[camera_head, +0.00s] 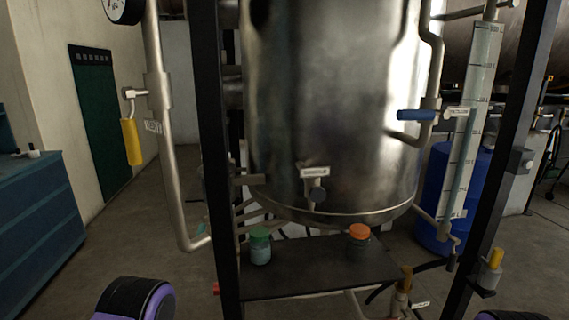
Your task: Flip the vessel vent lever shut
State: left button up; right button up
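A yellow lever handle (131,142) hangs straight down from a small valve on the pipe at the left of the steel vessel (325,110). A small label (153,127) sits beside it on the pipe; its text is too small to read surely. A blue lever handle (416,115) lies level on a valve at the vessel's right side. I cannot tell for sure which lever is the vent. Only rounded black and purple parts of my arms show at the bottom left and bottom right edges. Neither gripper's fingers are in view, and nothing touches the levers.
Black frame posts (216,150) stand before the vessel. A dark shelf (315,272) below holds a green-capped jar (260,246) and an orange-capped jar (359,242). A graduated sight gauge (470,125) stands right. A blue cabinet (40,215) is left; floor between is clear.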

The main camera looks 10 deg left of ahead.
aim_at(129, 124)
jog(key=u, duration=1.4)
jog(key=k, duration=0.6)
jog(key=z, duration=1.3)
